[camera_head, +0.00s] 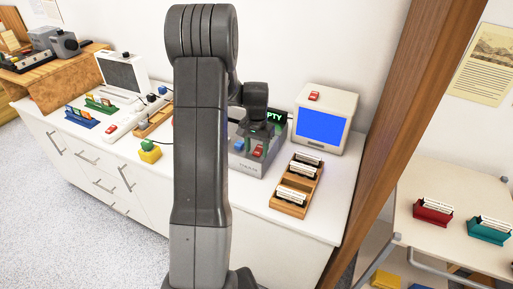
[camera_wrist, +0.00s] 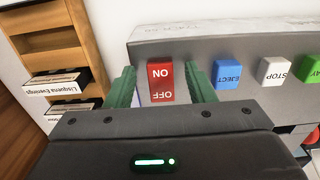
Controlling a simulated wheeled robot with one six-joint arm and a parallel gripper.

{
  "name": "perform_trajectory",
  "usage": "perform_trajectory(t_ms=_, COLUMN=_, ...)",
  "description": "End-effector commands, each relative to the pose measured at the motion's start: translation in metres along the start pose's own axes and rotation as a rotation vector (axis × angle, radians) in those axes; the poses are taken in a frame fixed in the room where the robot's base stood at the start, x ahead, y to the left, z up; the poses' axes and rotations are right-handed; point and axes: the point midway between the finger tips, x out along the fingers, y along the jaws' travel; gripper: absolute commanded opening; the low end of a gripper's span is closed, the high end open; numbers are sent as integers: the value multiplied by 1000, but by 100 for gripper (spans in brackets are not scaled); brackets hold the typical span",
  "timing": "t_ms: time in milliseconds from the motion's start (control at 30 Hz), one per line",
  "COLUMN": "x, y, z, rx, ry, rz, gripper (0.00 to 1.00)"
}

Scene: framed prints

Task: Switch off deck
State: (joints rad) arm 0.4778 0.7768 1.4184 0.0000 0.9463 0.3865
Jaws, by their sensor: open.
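The deck (camera_head: 243,168) is a grey box on the white counter, partly hidden behind my arm. Its front also shows in the wrist view (camera_wrist: 210,50), with a red switch (camera_wrist: 161,83) marked ON and OFF, upside down in the picture. I cannot tell which side of the switch is pressed. My gripper (camera_wrist: 160,70) is open, its green fingers on either side of the red switch, with nothing held. Whether the fingers touch the deck is unclear. In the head view my gripper is over the deck, and the fingertips are hard to make out.
Beside the switch are a blue EJECT button (camera_wrist: 229,74), a white STOP button (camera_wrist: 274,71) and a green button (camera_wrist: 312,69). A wooden rack (camera_head: 285,206) of labelled cassettes and a blue-screen monitor (camera_head: 345,104) stand right of the deck. A wooden post (camera_head: 410,120) rises at the counter's end.

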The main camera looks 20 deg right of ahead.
Motion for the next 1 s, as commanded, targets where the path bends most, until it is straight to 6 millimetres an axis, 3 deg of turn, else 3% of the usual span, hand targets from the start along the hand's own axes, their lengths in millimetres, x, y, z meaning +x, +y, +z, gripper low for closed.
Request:
perform_trajectory(t_ms=267, x=2, y=0, z=0, rx=0, ry=0, rz=0, gripper=49)
perform_trajectory(t_ms=500, x=2, y=0, z=0, rx=0, ry=0, rz=0, gripper=4)
perform_trajectory(t_ms=733, x=-2, y=0, z=-2, rx=2, ry=-38, rz=1, gripper=4)
perform_trajectory(t_ms=1000, x=-6, y=0, z=-8, rx=3, ry=-220, rz=1, gripper=4)
